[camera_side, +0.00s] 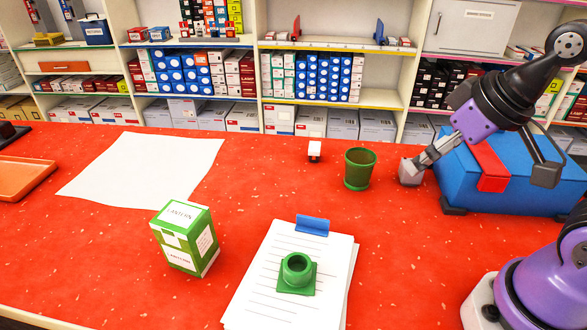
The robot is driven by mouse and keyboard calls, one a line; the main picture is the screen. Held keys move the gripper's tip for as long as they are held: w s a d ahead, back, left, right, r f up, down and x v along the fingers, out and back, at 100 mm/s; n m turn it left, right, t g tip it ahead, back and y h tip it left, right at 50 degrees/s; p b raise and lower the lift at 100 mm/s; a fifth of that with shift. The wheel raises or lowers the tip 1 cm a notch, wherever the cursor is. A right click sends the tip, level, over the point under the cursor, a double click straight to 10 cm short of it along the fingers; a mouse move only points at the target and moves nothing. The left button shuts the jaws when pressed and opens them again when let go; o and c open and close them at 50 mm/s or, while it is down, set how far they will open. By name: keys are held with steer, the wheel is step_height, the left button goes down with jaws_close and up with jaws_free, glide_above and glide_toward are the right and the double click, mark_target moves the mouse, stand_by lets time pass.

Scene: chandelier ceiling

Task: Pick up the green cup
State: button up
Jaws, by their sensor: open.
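The green cup (359,170) stands upright on the red table, right of the middle in the side view. It is dark green with an open top. My gripper (411,172) is open and empty, a short way to the right of the cup and apart from it. Its fingertips are low, at about the height of the cup. The gripper points down and to the left, in front of a blue box.
A blue box (520,165) with a red latch stands behind my gripper. A clipboard (265,308) holds a green ring-shaped piece (297,271). A green-and-white carton (186,238), white sheet (140,165), orange tray (22,178) and small white object (314,150) are left. Table between is clear.

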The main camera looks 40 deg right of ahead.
steer(key=shift+o, duration=1.3)
steer(key=t, duration=0.4)
glide_toward(354, 161)
steer(key=shift+a+x, duration=0.2)
steer(key=shift+x, duration=1.25)
steer(key=shift+a+x, duration=0.2)
steer(key=shift+x, duration=1.2)
steer(key=shift+a+x, duration=0.2)
steer(key=shift+x, duration=1.25)
